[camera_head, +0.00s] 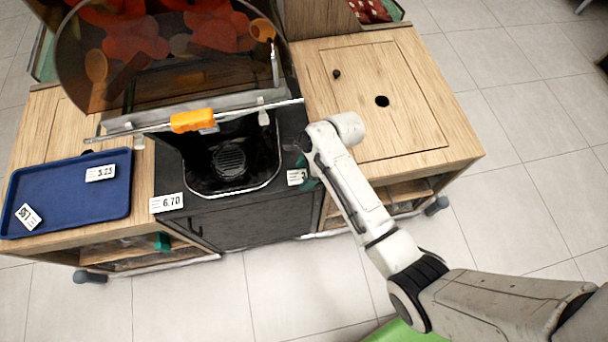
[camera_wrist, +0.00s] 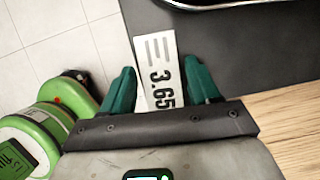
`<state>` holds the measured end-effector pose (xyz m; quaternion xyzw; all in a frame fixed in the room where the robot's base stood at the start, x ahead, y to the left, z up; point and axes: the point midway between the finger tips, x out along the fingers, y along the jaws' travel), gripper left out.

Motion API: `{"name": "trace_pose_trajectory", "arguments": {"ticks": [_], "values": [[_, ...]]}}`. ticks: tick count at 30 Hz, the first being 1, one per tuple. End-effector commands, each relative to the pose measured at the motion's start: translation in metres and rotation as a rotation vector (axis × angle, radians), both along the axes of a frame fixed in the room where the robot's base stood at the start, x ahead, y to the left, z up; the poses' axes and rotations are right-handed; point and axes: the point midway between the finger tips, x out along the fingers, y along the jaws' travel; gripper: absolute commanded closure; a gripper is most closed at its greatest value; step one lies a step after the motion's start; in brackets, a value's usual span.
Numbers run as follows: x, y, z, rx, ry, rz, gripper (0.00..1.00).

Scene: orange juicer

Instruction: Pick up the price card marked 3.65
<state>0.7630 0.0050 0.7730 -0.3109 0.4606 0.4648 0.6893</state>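The white price card marked 3.65 (camera_wrist: 159,75) shows in the wrist view between the two green fingers of my gripper (camera_wrist: 160,64). Its lower end is hidden behind the gripper's dark bar. In the head view the card (camera_head: 296,177) is at the front right of the black counter, partly hidden by my gripper (camera_head: 304,170). My gripper is open, with one finger on each side of the card. The fingertips look slightly apart from the card's edges, though contact is hard to judge.
A 6.70 card (camera_head: 167,203) is at the counter's front left. A blue tray (camera_head: 70,205) holds two more cards. The juicer with an orange handle (camera_head: 193,120) stands behind. A wooden cabinet top (camera_head: 400,75) at right is clear.

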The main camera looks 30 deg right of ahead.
Motion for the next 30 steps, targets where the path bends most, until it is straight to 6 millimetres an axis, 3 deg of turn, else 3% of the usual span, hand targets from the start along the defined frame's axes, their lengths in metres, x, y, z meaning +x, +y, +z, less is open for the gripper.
{"name": "trace_pose_trajectory", "arguments": {"ticks": [14, 23, 30], "values": [[0.000, 0.000, 0.000, 0.000, 0.000, 0.000, 0.84], [0.000, 0.000, 0.001, 0.000, 0.000, 0.000, 0.85], [0.001, 0.000, 0.023, 0.000, -0.004, 0.001, 0.85]]}}
